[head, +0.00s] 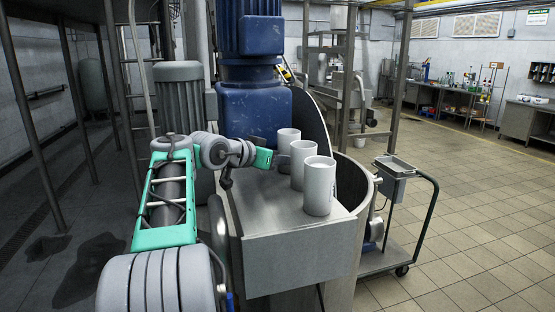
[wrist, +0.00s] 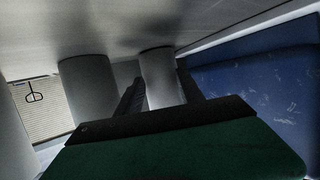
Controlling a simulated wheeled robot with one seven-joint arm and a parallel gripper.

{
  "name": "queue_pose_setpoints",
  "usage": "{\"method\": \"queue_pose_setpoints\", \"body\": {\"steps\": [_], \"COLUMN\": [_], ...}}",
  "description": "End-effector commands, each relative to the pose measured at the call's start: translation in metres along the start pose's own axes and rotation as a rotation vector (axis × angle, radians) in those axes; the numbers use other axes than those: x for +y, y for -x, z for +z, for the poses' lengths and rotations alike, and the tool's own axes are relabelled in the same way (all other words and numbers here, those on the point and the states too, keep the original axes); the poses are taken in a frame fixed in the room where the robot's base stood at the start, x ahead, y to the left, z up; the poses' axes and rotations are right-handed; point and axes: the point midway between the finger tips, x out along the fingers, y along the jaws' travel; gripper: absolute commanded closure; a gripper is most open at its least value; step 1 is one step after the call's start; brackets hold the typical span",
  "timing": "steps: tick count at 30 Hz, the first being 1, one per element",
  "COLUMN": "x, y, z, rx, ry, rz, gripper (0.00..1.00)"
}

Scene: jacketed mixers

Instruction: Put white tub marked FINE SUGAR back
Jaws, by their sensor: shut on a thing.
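Three white tubs stand upright on a metal top in the head view: a far tub (head: 288,138), a middle tub (head: 302,160) and a near tub (head: 319,188). No marking is readable on any of them, so I cannot tell which is FINE SUGAR. My gripper (wrist: 159,78) is shut on one white tub (wrist: 161,92), which looks like the far one. In the wrist view the picture is upside down, and the tub's base is at or very near the metal surface. In the head view my fingers are mostly hidden.
The metal top (head: 295,232) is bare at its front. A blue motor housing (head: 252,108) rises close behind the tubs. A curved steel vessel wall (head: 349,185) is at the right. A cart (head: 400,245) with a small tray stands on the floor beyond it.

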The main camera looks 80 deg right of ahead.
Motion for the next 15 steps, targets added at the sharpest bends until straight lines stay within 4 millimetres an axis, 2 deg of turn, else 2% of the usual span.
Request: {"method": "queue_pose_setpoints", "body": {"steps": [2, 3, 11, 15], "x": [0.0, 0.0, -0.0001, -0.0001], "y": [-0.0014, -0.0015, -0.001, -0.001], "z": [0.0037, 0.0039, 0.0027, 0.0026], "rx": [0.0, 0.0, -0.001, -0.001], "ry": [0.0, 0.0, 0.001, 0.001], "rz": [0.0, 0.0, 0.0, 0.0], "gripper": [1.0, 0.55, 0.34, 0.34]}}
